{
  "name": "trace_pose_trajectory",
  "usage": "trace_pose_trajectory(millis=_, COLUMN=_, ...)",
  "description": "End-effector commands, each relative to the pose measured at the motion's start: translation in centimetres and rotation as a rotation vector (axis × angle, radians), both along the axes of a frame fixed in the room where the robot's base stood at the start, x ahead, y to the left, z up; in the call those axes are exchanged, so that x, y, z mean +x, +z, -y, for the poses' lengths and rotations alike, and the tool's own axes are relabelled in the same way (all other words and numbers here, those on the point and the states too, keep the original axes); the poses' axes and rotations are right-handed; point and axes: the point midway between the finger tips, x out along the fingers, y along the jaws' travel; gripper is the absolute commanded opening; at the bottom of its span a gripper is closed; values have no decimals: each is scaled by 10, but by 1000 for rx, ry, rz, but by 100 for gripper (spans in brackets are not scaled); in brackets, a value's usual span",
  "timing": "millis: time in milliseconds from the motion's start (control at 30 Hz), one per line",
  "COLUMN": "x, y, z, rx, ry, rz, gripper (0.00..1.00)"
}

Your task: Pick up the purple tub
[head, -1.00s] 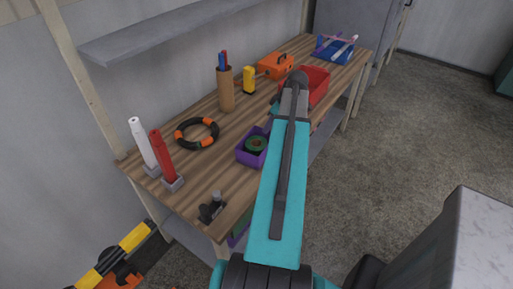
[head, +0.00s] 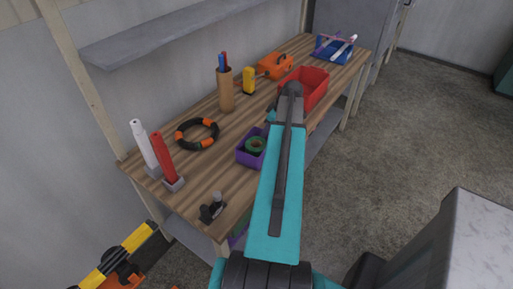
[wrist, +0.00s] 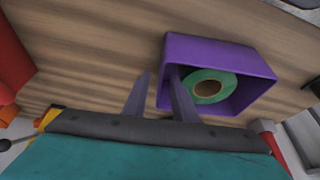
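The purple tub (head: 246,159) stands on the wooden bench near its front edge, partly covered by my arm in the head view. A roll of green tape (head: 256,145) lies inside it. In the wrist view the tub (wrist: 205,50) is right of centre, with the tape roll (wrist: 209,87) in it. My gripper (wrist: 159,73) is open, with its two fingers apart at the tub's left wall. One finger is outside the wall and the other overlaps the tub's inside. I cannot tell whether either finger touches it. In the head view my arm hides the fingers.
A black and orange ring (head: 197,134) lies left of the tub. A red bin (head: 309,88) stands farther along the bench. Red (head: 163,157) and white (head: 143,143) cylinders stand at the near left. A dark clamp-like tool (head: 212,209) sits at the near corner.

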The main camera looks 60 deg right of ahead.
Motion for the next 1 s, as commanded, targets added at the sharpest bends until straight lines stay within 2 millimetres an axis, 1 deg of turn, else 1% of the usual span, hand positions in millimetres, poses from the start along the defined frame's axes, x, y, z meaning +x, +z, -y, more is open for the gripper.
trace_pose_trajectory(millis=200, x=7, y=-16, z=-1, rx=2, ry=1, rz=0, gripper=25)
trace_pose_trajectory(millis=300, x=9, y=-20, z=-1, rx=1, ry=1, rz=0, gripper=25)
trace_pose_trajectory(millis=900, x=10, y=-21, z=-1, rx=0, ry=2, rz=0, gripper=25)
trace_pose_trajectory(millis=967, x=10, y=-21, z=-1, rx=0, ry=2, rz=0, gripper=15)
trace_pose_trajectory(millis=1000, x=10, y=-21, z=-1, rx=0, ry=2, rz=0, gripper=8)
